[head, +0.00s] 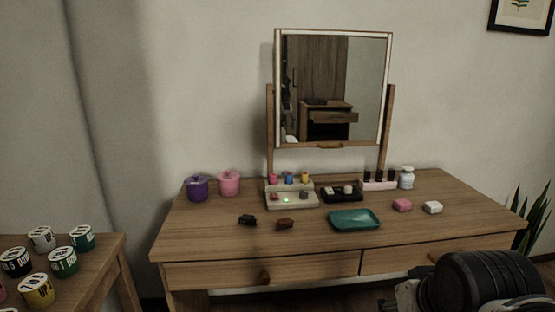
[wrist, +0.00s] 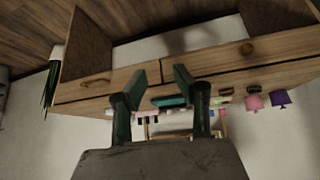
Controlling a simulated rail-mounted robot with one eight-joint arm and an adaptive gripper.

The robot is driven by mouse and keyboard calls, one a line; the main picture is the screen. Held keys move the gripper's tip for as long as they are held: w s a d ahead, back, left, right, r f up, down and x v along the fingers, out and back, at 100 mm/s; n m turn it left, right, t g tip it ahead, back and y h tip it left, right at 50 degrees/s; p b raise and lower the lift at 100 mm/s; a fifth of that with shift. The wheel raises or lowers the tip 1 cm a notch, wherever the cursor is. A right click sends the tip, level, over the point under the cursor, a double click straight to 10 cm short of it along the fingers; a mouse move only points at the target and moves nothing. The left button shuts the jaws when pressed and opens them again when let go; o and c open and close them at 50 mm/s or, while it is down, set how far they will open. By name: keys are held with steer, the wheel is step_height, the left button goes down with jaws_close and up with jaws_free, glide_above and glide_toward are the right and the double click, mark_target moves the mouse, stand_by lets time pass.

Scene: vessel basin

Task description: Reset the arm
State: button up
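In the head view, part of my dark arm (head: 480,282) shows at the lower right, in front of the vanity's right drawer. The fingers are not clear in the head view. In the wrist view, my gripper (wrist: 160,90) has its two green-padded fingers spread apart with nothing between them. The picture there is upside down, and the vanity's front lies beyond the fingertips. My gripper appears apart from the vanity and from everything on it.
The vanity table (head: 185,240) carries a purple pot (head: 197,189), a pink pot (head: 229,184), a teal tray (head: 354,220), small blocks and a mirror (head: 350,85). A side table (head: 100,262) with several labelled cups stands left. A plant (head: 535,225) stands right.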

step_height(320, 180, up, 15)
steer(key=s+a+p, duration=0.1)
steer(key=p, duration=1.5)
steer(key=shift+s+a+n, duration=0.3)
steer(key=shift+s, duration=0.05)
